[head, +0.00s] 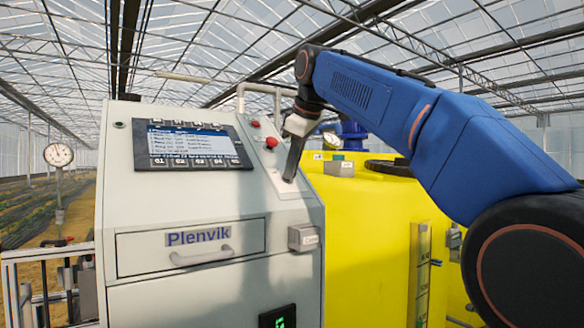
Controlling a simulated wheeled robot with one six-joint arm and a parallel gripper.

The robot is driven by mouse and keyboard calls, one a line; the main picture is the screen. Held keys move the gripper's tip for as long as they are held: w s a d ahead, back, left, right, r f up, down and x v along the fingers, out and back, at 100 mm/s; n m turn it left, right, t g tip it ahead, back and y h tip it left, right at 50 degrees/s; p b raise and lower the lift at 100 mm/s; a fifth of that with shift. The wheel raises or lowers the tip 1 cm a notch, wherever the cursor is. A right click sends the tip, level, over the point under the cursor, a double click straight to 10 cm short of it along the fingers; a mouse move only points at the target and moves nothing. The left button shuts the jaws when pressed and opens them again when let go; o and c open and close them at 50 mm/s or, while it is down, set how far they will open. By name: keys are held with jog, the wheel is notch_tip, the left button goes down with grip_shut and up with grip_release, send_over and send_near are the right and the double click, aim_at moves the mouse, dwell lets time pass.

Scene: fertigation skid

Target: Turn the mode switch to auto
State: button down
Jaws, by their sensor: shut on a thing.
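My gripper (289,177) reaches down from the blue arm onto the sloped right strip of the grey control cabinet (210,205). Its dark fingers are shut at the panel face, below two red buttons. The mode switch is hidden behind the fingers, so its knob and the setting it points to cannot be seen. The fingers meet the panel where they are shut on it.
On the cabinet are a screen (192,143), an upper red button (256,124), a lower red button (271,142), a drawer handle (201,256) and a small grey box (303,237). A yellow tank (365,240) stands close on the right. A gauge (58,155) stands left.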

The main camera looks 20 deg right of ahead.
jog(key=m, duration=0.4)
jog(key=shift+d+g+y, duration=0.1)
jog(key=shift+g+y, duration=0.2)
jog(key=m, duration=0.3)
jog(key=shift+w+d+m+y, duration=0.1)
jog(key=shift+m+y, duration=0.2)
jog(key=m, duration=0.4)
jog(key=shift+d+y, duration=0.1)
jog(key=shift+y, duration=0.3)
jog(key=shift+m+y, duration=0.3)
jog(key=shift+m, duration=1.6)
jog(key=c, duration=1.9)
grip_release()
